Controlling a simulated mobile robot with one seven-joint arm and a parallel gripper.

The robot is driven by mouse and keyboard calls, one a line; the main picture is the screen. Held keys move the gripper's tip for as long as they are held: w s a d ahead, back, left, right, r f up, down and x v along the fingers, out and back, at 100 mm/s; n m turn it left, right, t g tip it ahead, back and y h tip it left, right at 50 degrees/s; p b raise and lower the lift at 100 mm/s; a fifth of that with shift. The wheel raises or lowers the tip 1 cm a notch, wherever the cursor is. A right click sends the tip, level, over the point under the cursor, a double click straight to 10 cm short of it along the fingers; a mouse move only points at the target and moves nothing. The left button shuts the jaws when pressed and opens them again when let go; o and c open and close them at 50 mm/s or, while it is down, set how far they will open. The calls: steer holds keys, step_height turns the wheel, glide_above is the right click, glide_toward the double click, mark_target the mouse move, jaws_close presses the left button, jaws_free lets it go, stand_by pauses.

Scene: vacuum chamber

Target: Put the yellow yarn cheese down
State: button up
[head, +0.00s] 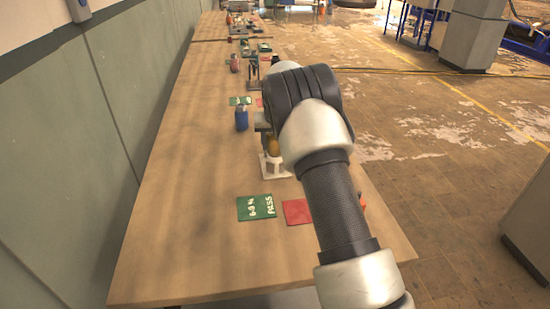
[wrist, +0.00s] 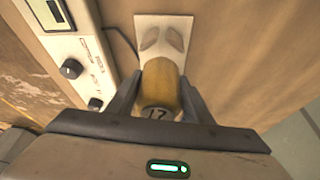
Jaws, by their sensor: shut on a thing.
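In the head view a small part of the yellow cheese (head: 273,147) shows left of my arm, which hides my gripper. I cannot tell whether the cheese touches anything below.
A pale instrument box (wrist: 75,45) with knobs and a cable is left in the wrist view. On the long wooden bench (head: 165,240) lie a green card (head: 256,208) marked PASS and a red card (head: 297,211). A blue bottle (head: 241,118) stands farther back. The bench's left front is clear.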

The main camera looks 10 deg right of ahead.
mark_target(275, 155)
steer(key=shift+f, duration=2.4)
steer(key=shift+f, duration=0.1)
steer(key=o, duration=1.1)
steer(key=shift+f, duration=0.1)
